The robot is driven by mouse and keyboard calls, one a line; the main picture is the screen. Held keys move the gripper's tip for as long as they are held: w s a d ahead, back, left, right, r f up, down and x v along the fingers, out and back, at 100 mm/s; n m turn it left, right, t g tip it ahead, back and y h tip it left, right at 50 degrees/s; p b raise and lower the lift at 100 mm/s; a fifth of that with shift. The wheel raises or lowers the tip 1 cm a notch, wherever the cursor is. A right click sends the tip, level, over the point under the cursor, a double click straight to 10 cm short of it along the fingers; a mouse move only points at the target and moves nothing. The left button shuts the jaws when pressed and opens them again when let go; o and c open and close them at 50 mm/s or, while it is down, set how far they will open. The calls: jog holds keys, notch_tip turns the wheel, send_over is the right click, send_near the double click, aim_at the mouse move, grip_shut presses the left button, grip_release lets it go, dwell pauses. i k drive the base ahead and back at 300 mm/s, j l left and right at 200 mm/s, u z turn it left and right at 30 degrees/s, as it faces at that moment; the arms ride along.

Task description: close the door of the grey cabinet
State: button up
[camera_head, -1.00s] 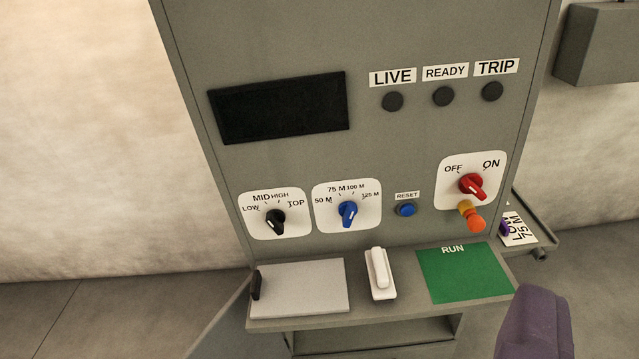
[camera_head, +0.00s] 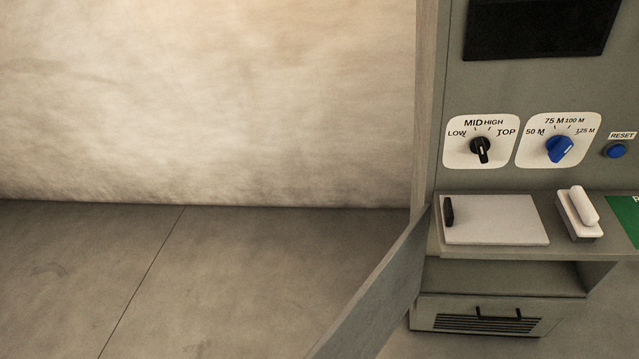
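The grey cabinet (camera_head: 428,190) stands at the right of the view, with dials on its upright panel and a shelf below. Its door (camera_head: 375,300) is a grey panel hinged at the cabinet's left front edge. It stands open, swung out toward the lower left, and its near end runs out of the picture. Under the shelf an open recess (camera_head: 505,276) shows, with a vented drawer front (camera_head: 480,318) with dark handles below it. My gripper is not in view now.
On the shelf are a pale grey board (camera_head: 495,222) with a black clip and a white handset-like object (camera_head: 578,212). Part of a green plate (camera_head: 628,215) shows at the right edge. The floor (camera_head: 220,290) left of the door is clear up to the pale wall (camera_head: 210,100).

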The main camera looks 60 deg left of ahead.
aim_at(361, 330)
jog(key=k+j+z, duration=0.1)
jog(key=k+j, duration=0.35)
jog(key=j, duration=0.2)
jog(key=k+j, duration=0.5)
jog(key=k+j+z, duration=0.15)
jog(key=k+j, duration=0.35)
jog(key=j, duration=0.25)
jog(key=i+j+u, duration=0.15)
jog(key=i+u, duration=0.6)
jog(key=k+j, duration=0.05)
jog(key=k, duration=0.05)
